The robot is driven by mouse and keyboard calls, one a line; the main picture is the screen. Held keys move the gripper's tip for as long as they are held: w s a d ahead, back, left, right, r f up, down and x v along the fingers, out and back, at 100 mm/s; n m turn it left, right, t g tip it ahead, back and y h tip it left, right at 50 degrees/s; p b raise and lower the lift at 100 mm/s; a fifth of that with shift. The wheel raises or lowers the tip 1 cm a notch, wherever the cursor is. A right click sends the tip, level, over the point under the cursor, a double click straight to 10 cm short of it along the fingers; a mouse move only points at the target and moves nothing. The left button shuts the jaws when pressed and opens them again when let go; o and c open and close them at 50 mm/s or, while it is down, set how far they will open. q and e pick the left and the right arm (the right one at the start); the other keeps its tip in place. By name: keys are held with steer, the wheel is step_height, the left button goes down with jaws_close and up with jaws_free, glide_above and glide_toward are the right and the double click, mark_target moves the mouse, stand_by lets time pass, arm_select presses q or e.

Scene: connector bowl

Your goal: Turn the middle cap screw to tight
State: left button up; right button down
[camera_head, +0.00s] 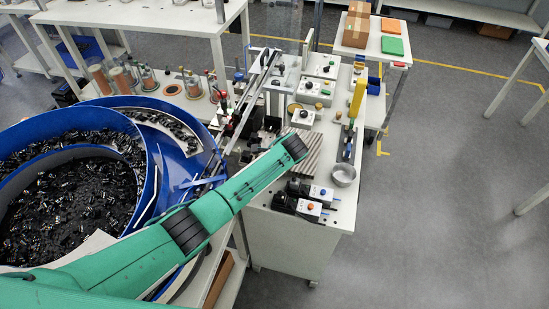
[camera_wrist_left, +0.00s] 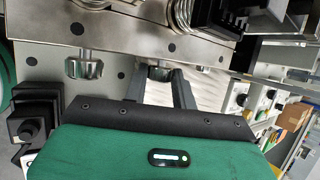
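In the left wrist view, a silvery cap screw (camera_wrist_left: 160,72) sits below a grey metal plate (camera_wrist_left: 130,40), between the two dark fingers of my left gripper (camera_wrist_left: 160,82). The fingers are apart with the screw's head between their tips; whether they touch it is unclear. A second cap screw (camera_wrist_left: 84,69) with a grooved head stands to the left, clear of the fingers. My right gripper is not in view.
A blue bowl feeder (camera_head: 150,170) full of dark parts stands left of the bench. Control boxes (camera_head: 312,200) and a metal cup (camera_head: 343,175) are near the arm's end. In the wrist view a coil spring (camera_wrist_left: 205,15) and a dark block (camera_wrist_left: 35,115) are close by.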

arm_select(q)
steer(key=shift+g, duration=0.3)
steer(key=shift+w+r, duration=0.1)
steer(key=shift+w+d+g, duration=0.1)
steer(key=shift+g, duration=0.6)
steer(key=shift+w+m+g+y+b, duration=0.15)
steer(key=shift+m+g+y+b, duration=0.15)
steer(key=shift+g+b, duration=0.35)
steer(key=g+b, duration=0.1)
steer(key=b, duration=0.1)
steer(key=g+b, duration=0.1)
steer(key=b, duration=0.1)
steer(key=shift+w+f+m+b, duration=0.2)
steer(key=shift+f+m+b, duration=0.05)
steer(key=shift+m+b, duration=0.05)
steer(key=shift+r+g+y+b, duration=0.25)
steer(key=shift+g+b, duration=0.4)
steer(key=shift+b, duration=0.55)
steer(key=o, duration=1)
